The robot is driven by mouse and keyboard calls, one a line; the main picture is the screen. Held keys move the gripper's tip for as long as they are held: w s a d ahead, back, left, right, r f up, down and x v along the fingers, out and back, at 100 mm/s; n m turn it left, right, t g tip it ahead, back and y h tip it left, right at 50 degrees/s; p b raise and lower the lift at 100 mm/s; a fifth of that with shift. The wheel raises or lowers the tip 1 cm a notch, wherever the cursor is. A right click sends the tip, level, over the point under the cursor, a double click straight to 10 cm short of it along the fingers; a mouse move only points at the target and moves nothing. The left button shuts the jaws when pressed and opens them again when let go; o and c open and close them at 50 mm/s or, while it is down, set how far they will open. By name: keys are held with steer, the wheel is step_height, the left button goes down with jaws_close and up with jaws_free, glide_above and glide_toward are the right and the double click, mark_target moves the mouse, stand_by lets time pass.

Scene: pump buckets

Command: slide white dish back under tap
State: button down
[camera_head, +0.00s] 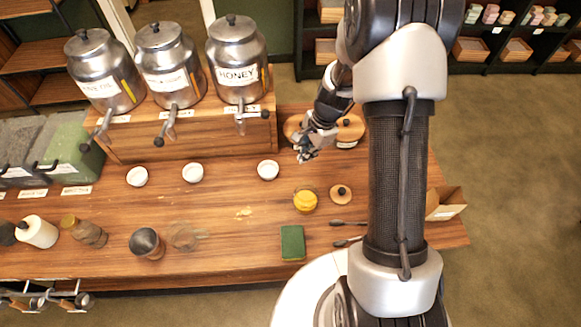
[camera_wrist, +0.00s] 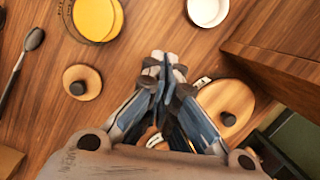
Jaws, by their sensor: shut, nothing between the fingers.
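Three small white dishes stand on the wooden counter in front of the dispensers in the head view: a left dish (camera_head: 137,176), a middle dish (camera_head: 192,173) and a right dish (camera_head: 268,170). One white dish also shows at the top of the wrist view (camera_wrist: 207,9). Each metal dispenser has a tap; the honey dispenser's tap (camera_head: 241,122) is above and left of the right dish in the picture. My gripper (camera_head: 304,157) is shut and empty, to the right of the right dish and apart from it. Its closed fingertips show in the wrist view (camera_wrist: 163,63).
A bowl of yellow stuff (camera_head: 305,201), a loose wooden lid (camera_head: 341,194) and a green sponge (camera_head: 292,243) lie nearer the front. A round wooden lid with a knob (camera_wrist: 226,104) is close beside my gripper. The counter around the right dish is clear.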

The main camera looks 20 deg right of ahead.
mark_target(297, 176)
steer(key=f+m+b, duration=0.1)
steer(key=f+m, duration=0.1)
steer(key=f, duration=0.1)
steer(key=a+f+m+b, duration=0.1)
steer(key=f+m+b, duration=0.1)
steer(key=f, duration=0.2)
steer(key=w+f+m+b, duration=0.1)
steer(key=f+m, duration=0.1)
steer(key=f, duration=0.1)
steer(key=shift+a+f, duration=0.25)
steer(key=shift+a, duration=0.15)
steer(key=a, duration=0.2)
steer(key=w+a, duration=0.1)
steer(key=shift+w+a+r, duration=0.1)
steer(key=shift+r, duration=0.25)
steer(key=shift+a+r+b, duration=0.1)
steer(key=shift+a+b, duration=0.1)
steer(key=shift+b, duration=0.1)
steer(key=shift+w, duration=0.1)
steer(key=a+p, duration=0.1)
steer(key=a, duration=0.1)
steer(key=w+a+p, duration=0.2)
steer(key=a, duration=0.1)
steer(key=shift+a+r, duration=0.1)
steer(key=shift+a, duration=0.2)
steer(key=shift+w+a, duration=0.1)
